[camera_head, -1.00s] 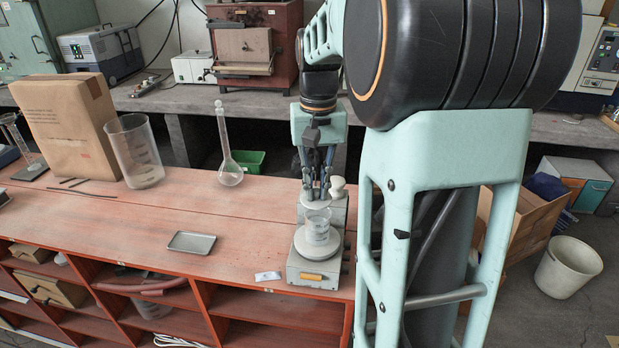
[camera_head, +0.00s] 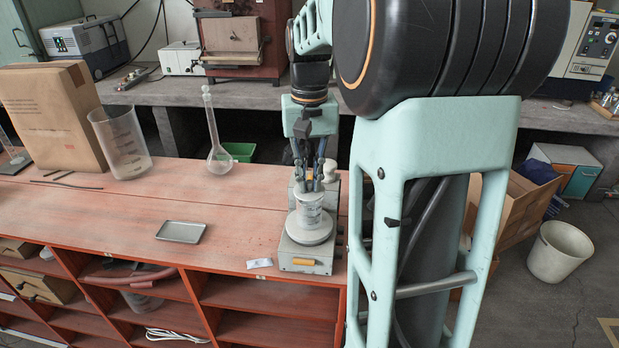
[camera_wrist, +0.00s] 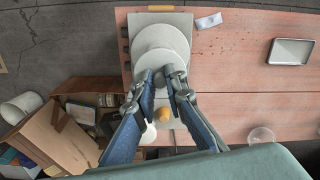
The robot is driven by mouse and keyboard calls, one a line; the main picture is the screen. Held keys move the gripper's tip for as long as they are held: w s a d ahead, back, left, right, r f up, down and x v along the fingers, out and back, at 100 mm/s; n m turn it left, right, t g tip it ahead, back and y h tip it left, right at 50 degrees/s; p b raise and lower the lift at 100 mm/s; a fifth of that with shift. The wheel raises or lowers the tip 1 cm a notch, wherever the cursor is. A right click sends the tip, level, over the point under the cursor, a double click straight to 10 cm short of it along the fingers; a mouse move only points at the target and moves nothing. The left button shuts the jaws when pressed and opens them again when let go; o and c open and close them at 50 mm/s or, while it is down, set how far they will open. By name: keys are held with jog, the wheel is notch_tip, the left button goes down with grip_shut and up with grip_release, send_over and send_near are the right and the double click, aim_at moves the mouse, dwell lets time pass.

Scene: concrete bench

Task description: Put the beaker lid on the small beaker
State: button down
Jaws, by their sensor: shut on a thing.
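The small clear beaker (camera_head: 309,212) stands upright on the round white plate (camera_head: 297,236) of a grey bench device. My gripper (camera_head: 311,187) points down directly over the beaker's mouth. In the wrist view, my gripper (camera_wrist: 162,74) is shut with its fingertips at a pale round disc, the beaker lid (camera_wrist: 155,60), which lies over the white plate (camera_wrist: 180,36). The lid is at or just above the beaker's rim; I cannot tell whether it is touching. In the wrist view the lid and fingers hide most of the beaker.
A pale knobbed object (camera_head: 330,171) stands close behind the beaker. A metal tray (camera_head: 181,231) and a small white label (camera_head: 259,263) lie on the red bench. A flask (camera_head: 219,160), a large beaker (camera_head: 122,146) and a cardboard package (camera_head: 52,120) stand further left. The bench between is clear.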

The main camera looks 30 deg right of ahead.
aim_at(309, 182)
jog(key=shift+f, duration=0.45)
dwell(0.6)
jog(key=c, duration=1.9)
grip_release()
jog(key=shift+o, duration=0.3)
jog(key=o, duration=0.3)
jog(key=shift+o, duration=0.2)
jog(key=shift+r+p, duration=3.05)
jog(key=shift+r, duration=0.5)
